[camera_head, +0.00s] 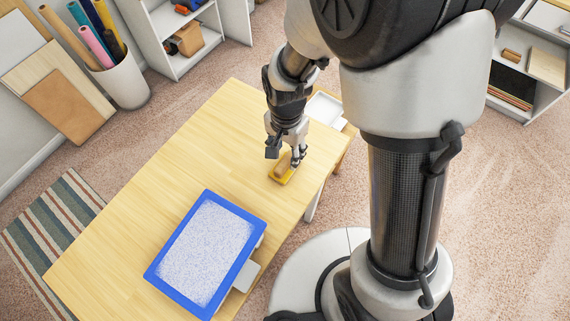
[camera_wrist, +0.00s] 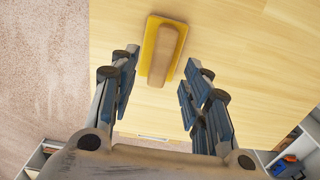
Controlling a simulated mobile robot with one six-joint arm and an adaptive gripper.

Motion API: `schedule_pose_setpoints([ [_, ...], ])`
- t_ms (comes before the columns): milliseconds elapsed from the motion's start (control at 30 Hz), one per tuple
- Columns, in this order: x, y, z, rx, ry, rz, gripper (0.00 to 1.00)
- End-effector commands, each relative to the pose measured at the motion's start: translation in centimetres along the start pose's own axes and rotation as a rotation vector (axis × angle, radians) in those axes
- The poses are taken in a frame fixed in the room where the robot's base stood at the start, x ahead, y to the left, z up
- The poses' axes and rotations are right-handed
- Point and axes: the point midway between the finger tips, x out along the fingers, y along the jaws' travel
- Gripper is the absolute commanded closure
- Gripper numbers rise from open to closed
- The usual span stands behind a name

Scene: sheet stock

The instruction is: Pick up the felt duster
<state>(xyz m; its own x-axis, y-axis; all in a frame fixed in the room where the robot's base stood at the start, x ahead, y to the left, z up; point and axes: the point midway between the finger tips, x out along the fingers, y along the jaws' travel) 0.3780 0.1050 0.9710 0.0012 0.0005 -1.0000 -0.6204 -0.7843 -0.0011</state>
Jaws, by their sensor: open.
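The felt duster (camera_head: 283,168) lies on the wooden table near its right edge. It has a yellow base and a tan wooden handle on top. It also shows in the wrist view (camera_wrist: 161,52) at top centre, lying lengthwise. My gripper (camera_head: 287,157) is right at the duster in the head view, partly hiding it. In the wrist view its two fingers (camera_wrist: 157,78) are spread apart and empty. The duster lies between and just beyond the fingertips. I cannot tell whether either finger touches it.
A blue-framed tray (camera_head: 182,300) with a speckled white surface is on the table's near part. A white tray (camera_head: 324,107) is beyond my gripper. The table (camera_head: 200,140) is bare left of the duster. Shelves (camera_head: 183,55) and a bin of rolls (camera_head: 125,85) stand behind.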

Motion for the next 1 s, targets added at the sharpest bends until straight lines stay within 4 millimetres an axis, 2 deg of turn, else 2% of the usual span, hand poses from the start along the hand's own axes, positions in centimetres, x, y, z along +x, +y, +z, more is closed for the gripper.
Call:
schedule_pose_setpoints([
  [267,4.3,0.0,0.5,0.0,-0.003,0.004,0.57],
  [533,4.6,-0.1,0.4,0.0,0.0,0.0,0.57],
  [1000,4.6,-0.1,0.4,0.0,-0.001,0.001,0.87],
])
